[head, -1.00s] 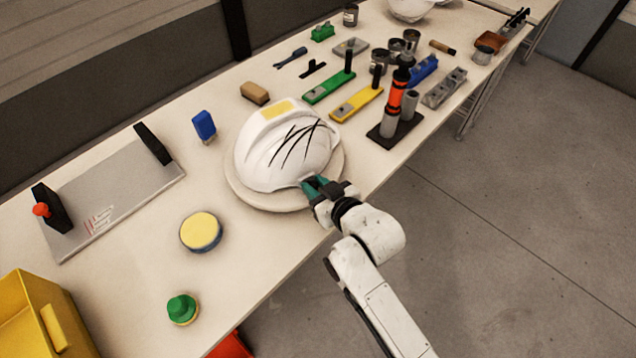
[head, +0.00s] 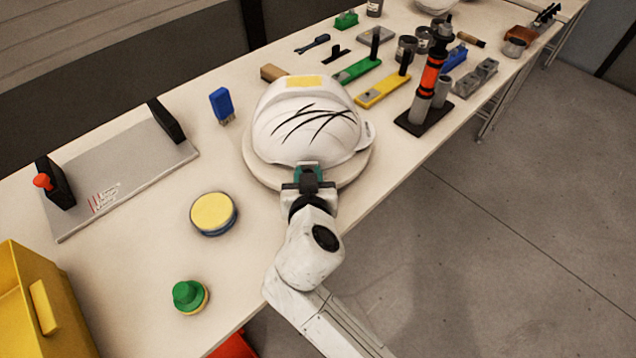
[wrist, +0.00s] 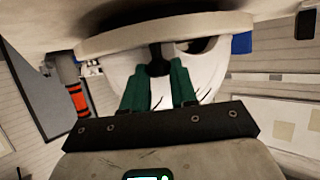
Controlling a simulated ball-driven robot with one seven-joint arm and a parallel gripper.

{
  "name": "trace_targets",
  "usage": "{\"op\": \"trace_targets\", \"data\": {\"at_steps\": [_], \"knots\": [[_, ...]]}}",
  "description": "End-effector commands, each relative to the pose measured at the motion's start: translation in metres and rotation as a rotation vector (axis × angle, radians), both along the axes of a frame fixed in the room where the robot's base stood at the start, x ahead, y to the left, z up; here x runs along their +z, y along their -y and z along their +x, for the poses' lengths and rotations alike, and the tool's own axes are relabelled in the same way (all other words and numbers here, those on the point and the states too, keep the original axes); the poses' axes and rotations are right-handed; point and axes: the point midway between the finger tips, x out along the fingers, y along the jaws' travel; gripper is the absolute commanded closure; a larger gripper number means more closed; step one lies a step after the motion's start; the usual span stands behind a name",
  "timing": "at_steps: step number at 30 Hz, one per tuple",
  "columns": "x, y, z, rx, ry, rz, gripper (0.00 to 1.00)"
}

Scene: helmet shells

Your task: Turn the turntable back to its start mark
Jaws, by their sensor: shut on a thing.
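The turntable (head: 262,175) is a round pale disc near the bench's front edge. A white helmet shell (head: 285,130) with a yellow patch and black curved lines sits on it, its brim toward the right. My gripper (head: 308,172) is at the disc's front rim, just in front of the shell. In the wrist view, the disc rim (wrist: 115,43) crosses the top, and my green fingers (wrist: 160,72) are shut on a dark upright peg (wrist: 158,58) beside the shell. I cannot make out a start mark; part of the front rim is hidden by my gripper.
A blue block (head: 222,104) stands behind. A black stand with an orange-banded tool (head: 430,85) is at right. Bench space between pad and turntable is clear.

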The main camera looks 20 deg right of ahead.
Motion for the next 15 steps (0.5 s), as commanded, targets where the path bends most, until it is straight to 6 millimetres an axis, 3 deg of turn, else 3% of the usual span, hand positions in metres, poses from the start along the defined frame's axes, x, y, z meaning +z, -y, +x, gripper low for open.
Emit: {"op": "trace_targets", "data": {"at_steps": [15], "knots": [[-0.003,-0.037,0.018,-0.252,0.0,0.0,1.0]]}}
